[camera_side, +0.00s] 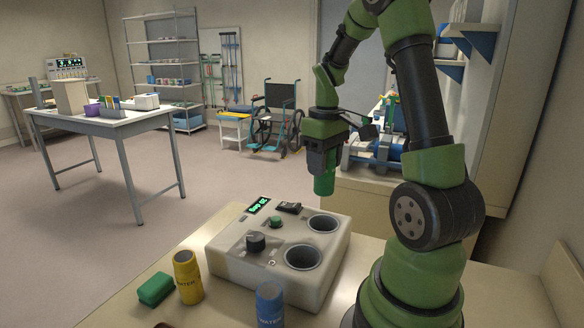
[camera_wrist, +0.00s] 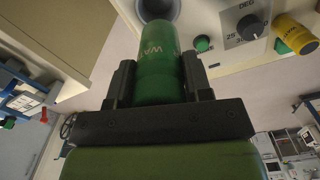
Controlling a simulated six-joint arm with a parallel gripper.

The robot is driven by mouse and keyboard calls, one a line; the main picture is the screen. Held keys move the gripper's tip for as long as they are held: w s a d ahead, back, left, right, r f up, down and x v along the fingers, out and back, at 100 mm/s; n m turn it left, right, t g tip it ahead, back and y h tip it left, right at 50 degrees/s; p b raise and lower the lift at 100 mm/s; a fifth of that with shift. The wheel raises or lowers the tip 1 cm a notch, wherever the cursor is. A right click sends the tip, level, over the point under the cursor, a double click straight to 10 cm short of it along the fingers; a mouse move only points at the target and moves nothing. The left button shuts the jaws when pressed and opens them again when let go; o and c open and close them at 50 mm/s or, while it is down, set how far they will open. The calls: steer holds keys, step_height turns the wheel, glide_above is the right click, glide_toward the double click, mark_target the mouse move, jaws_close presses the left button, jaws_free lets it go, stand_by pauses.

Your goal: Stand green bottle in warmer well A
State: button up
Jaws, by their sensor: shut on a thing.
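My gripper (camera_side: 322,160) is shut on the green bottle (camera_side: 324,184), which hangs upright below the fingers in the side view. In the wrist view the green bottle (camera_wrist: 158,62) sits between both fingers of my gripper (camera_wrist: 158,85). The bottle is above the white warmer (camera_side: 225,262), near its back well (camera_side: 322,223), and looks clear of it. A second round well (camera_side: 303,257) lies nearer the camera. Both wells look empty. In the wrist view a dark well opening (camera_wrist: 155,8) shows just beyond the bottle's end. No letter marking well A is readable.
The warmer has a dark knob (camera_side: 256,242), a green button (camera_side: 276,222) and a lit display (camera_side: 259,205). A yellow water bottle (camera_side: 188,279), a blue bottle (camera_side: 270,304) and a green block (camera_side: 156,289) stand in front of it. Several items crowd the counter (camera_side: 385,150) behind my gripper.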

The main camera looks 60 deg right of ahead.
steer(key=shift+s+d+f, duration=0.1)
steer(key=shift+f, duration=2.6)
steer(key=shift+s+d+f, duration=0.1)
steer(key=shift+f, duration=2.6)
steer(key=shift+f, duration=0.55)
steer(key=o, duration=0.7)
steer(key=shift+a+r, duration=0.1)
steer(key=shift+r, duration=5.35)
steer(key=w+a+r+t, duration=0.25)
steer(key=a+r, duration=0.55)
steer(key=a, duration=0.4)
steer(key=s+a+r+t, duration=0.1)
steer(key=s+a, duration=0.1)
steer(key=a, duration=0.1)
steer(key=s+a+r+t+y, duration=0.1)
steer(key=s+a+t, duration=0.1)
steer(key=s+a, duration=0.1)
steer(key=s+a+r+t+y, duration=0.1)
steer(key=s+a+r, duration=0.1)
steer(key=a, duration=0.3)
steer(key=shift+s+m+t, duration=0.15)
steer(key=shift+m+t, duration=0.15)
steer(key=shift+t, duration=0.05)
